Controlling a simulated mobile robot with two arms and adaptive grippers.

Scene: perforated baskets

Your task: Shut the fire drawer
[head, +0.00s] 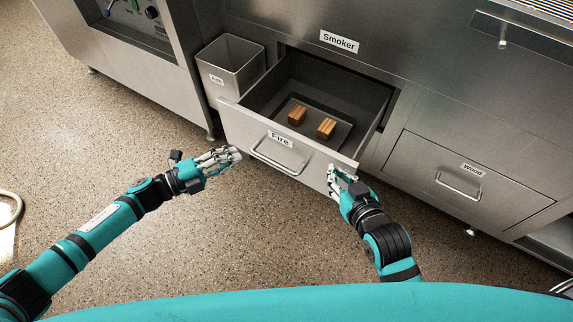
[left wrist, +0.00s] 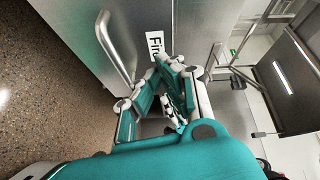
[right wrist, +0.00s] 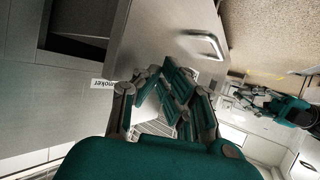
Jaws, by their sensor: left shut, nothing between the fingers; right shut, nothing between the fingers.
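The fire drawer (head: 238,120) is pulled open from the steel smoker counter, with its "Fire" label and bar handle (head: 275,160) on the front panel. Two wood blocks (head: 297,115) lie on a dark tray inside it. My left gripper (head: 236,154) is shut and empty at the left part of the drawer front, left of the handle. My right gripper (head: 335,170) is shut and empty at the right part of the front. The drawer front and handle also show in the left wrist view (left wrist: 118,48) and the right wrist view (right wrist: 203,44). Whether the fingers touch the panel is unclear.
A closed "Wood" drawer (head: 465,180) is to the right. A metal bin labelled "Ash" (head: 230,66) stands just left of the fire drawer. The "Smoker" label (head: 339,41) is above. The speckled floor (head: 250,235) in front is clear.

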